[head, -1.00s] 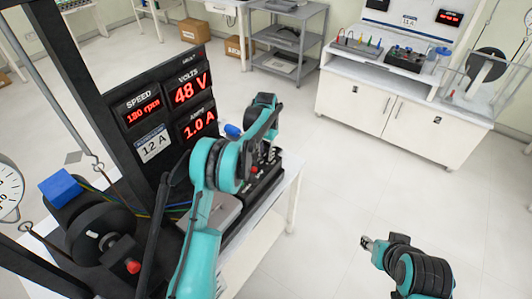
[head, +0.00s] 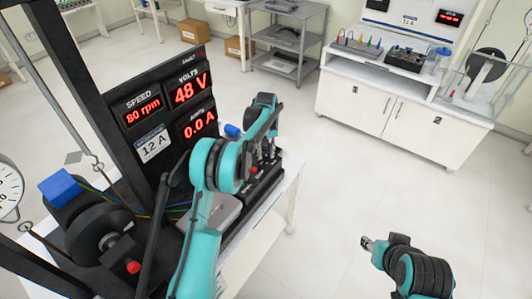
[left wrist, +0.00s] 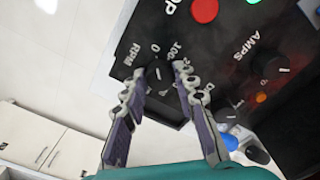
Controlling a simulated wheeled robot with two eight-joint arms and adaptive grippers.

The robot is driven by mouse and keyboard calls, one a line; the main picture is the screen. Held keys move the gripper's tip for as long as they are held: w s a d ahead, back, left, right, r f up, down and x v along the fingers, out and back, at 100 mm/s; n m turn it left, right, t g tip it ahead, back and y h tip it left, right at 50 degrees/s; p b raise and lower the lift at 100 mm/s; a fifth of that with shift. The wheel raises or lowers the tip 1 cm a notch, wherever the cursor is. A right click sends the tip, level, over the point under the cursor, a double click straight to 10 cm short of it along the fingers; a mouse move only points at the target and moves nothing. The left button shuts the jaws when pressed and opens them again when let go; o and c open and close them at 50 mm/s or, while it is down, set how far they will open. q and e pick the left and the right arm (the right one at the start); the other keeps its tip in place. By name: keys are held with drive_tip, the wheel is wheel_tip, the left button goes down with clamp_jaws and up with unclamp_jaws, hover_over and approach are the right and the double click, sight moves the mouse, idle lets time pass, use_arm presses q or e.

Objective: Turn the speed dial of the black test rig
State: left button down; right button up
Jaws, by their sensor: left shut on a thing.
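The black test rig has an upright panel (head: 165,105) with red displays and a low control box (head: 262,185). The speed display (head: 141,114) reads 80 rpm. In the left wrist view the speed dial (left wrist: 158,73), a black knob marked RPM, sits on the box's black face. My left gripper (left wrist: 159,74) is shut on it, one finger on each side, partly hiding it. In the head view my teal left arm and gripper (head: 264,152) reach down over the box and hide the dial. My right gripper (head: 367,243) hangs over bare floor at lower right; its finger opening is unclear.
A red button (left wrist: 204,11) and an AMPS knob (left wrist: 268,68) are on the same face. The displays also read 48 V (head: 190,88) and 0.0 A (head: 199,126). A black wheel unit (head: 95,236) stands at left. The floor (head: 350,190) at right is clear.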

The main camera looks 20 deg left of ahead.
sight(266, 154)
idle(0.5)
use_arm(q)
drive_tip(key=c, duration=1.2)
unclamp_jaws()
wheel_tip(266, 154, up, 12)
